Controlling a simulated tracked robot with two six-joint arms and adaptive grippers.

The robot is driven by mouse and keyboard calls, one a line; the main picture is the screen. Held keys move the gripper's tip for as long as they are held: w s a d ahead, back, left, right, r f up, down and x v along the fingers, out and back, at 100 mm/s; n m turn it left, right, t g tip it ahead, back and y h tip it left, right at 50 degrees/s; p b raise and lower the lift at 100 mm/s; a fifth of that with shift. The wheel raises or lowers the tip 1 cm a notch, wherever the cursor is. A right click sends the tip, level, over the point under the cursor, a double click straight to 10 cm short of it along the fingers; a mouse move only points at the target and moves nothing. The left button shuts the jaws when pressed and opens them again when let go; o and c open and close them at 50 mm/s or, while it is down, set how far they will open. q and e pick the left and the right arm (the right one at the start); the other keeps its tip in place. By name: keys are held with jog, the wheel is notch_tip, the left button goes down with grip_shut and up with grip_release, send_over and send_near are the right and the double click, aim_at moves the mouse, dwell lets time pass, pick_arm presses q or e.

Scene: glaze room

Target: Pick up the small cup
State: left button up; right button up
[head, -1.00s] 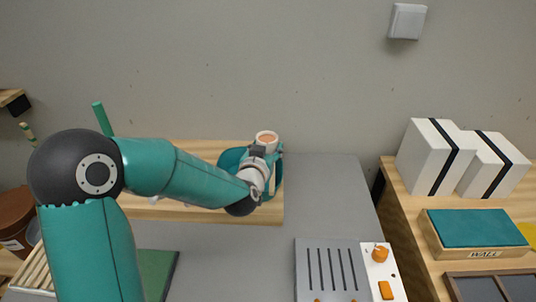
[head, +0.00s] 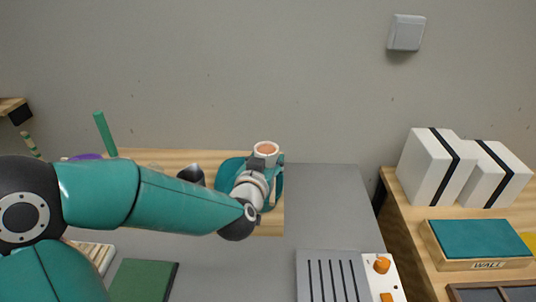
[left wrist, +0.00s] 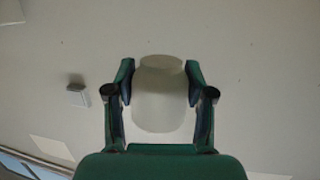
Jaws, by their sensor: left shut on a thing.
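The small cup (head: 266,148) is pale with an orange-brown inside. In the head view it stands upright at the far end of my left arm, in front of the wall. My left gripper (head: 265,161) is shut on it, partly hidden behind my own wrist. In the left wrist view the pale cup (left wrist: 158,100) sits between the two dark green fingers of my left gripper (left wrist: 159,66), one on each side. Whether its base touches anything below is hidden. My right gripper is not in view.
A dark object (head: 191,174) stands behind my forearm. A slotted panel with orange knobs (head: 333,275) is at front right. White boxes (head: 432,170) and a teal-topped block (head: 480,240) stand on the right-hand table.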

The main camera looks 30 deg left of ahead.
pick_arm(q)
jog(key=s+d+b, duration=0.6)
jog(key=s+d, duration=0.1)
jog(key=s, duration=0.5)
jog(key=shift+d+b, duration=0.15)
jog(key=shift+b, duration=0.2)
dwell(0.8)
